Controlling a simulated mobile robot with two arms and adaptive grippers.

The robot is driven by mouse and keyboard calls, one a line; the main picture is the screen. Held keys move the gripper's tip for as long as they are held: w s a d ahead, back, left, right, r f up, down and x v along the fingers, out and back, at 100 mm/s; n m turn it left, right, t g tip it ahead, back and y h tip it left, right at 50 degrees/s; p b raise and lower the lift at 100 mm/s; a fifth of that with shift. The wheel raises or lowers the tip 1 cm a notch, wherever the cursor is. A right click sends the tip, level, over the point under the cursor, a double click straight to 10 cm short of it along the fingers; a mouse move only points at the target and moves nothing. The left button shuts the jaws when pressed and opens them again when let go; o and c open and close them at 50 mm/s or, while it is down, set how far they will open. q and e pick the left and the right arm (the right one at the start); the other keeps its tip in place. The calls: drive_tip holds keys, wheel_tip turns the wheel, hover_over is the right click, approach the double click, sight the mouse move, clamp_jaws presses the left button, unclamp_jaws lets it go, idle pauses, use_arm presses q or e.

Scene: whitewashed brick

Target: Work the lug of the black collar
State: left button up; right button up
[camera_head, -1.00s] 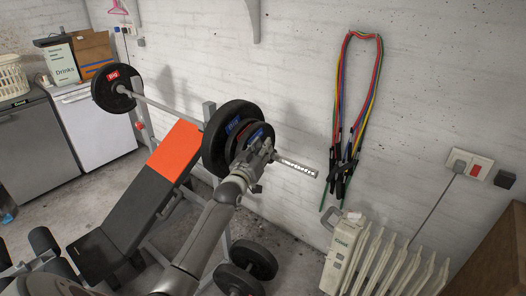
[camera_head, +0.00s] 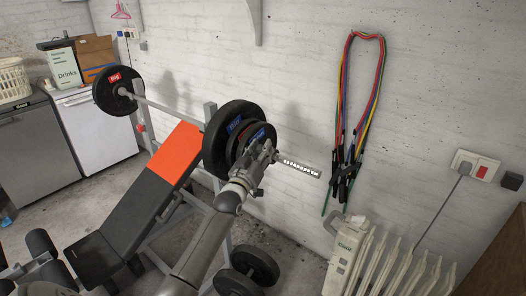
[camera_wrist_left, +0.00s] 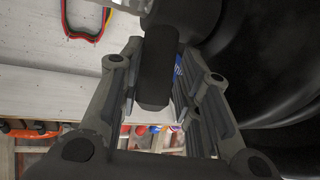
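The black collar (camera_wrist_left: 188,18) is at the top of the left wrist view, beside a large black plate. Its lug (camera_wrist_left: 156,72) is a thick rounded tab pointing towards the camera. My left gripper (camera_wrist_left: 158,75) has one finger on each side of the lug; a narrow strip with blue shows at its right side, so firm contact on both sides is unclear. In the head view my left gripper (camera_head: 257,158) is at the near end of the barbell, covering the collar and lug. The bare bar sleeve (camera_head: 300,168) sticks out to the right. My right gripper is not in view.
Black plates (camera_head: 222,135) sit on the bar just left of the gripper. The bench (camera_head: 130,215) with an orange pad stands below. The brick wall behind carries coloured resistance bands (camera_head: 344,140). A white radiator (camera_head: 350,262) stands at lower right.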

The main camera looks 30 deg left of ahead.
use_arm(q)
drive_tip(key=shift+o, duration=1.4)
drive_tip(key=shift+a, duration=0.2)
drive_tip(key=shift+d, duration=0.1)
drive_tip(key=shift+s+d+f, duration=0.1)
drive_tip(key=shift+s+f, duration=0.1)
drive_tip(key=shift+s, duration=0.15)
drive_tip(key=v, duration=1.1)
drive_tip(key=shift+s+d+r, duration=0.1)
